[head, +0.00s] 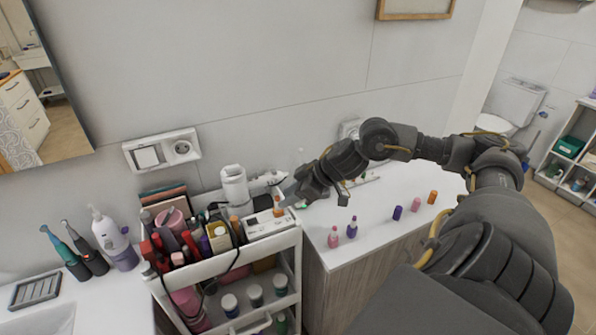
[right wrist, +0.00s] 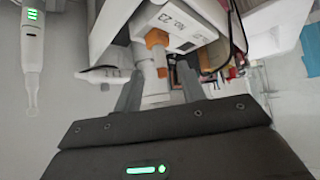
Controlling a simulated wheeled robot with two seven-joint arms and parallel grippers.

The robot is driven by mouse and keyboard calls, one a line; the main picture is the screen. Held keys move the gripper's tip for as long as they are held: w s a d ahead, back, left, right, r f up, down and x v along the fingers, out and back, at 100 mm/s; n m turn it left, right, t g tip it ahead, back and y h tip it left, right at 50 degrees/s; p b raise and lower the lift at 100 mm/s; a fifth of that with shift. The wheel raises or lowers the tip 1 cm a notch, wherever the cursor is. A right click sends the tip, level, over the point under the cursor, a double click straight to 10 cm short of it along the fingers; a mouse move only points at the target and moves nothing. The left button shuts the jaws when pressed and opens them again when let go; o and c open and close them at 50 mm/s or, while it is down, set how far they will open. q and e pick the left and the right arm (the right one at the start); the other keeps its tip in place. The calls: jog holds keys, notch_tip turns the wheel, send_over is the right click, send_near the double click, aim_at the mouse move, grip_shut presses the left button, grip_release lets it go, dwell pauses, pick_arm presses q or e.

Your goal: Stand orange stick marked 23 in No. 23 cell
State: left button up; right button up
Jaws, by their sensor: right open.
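An orange stick (head: 278,206) stands at the white cell box (head: 268,225) on the cart's top. In the right wrist view, the stick's orange end (right wrist: 157,38) lies against the box face (right wrist: 187,28) that reads "NO. 23". Its pale part runs down between my fingers, with another orange band below the end. My right gripper (head: 292,199) is beside the stick in the head view. In the wrist view, my right gripper (right wrist: 158,80) is open, its fingers on either side of the stick with gaps. The stick's own number is not legible. My left gripper is not in view.
The counter (head: 375,225) at right holds pink and purple bottles, small sticks and another orange piece (head: 432,197). The wall is close behind.

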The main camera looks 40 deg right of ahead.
jog(key=shift+b+v, duration=0.65)
jog(key=shift+v, duration=1.25)
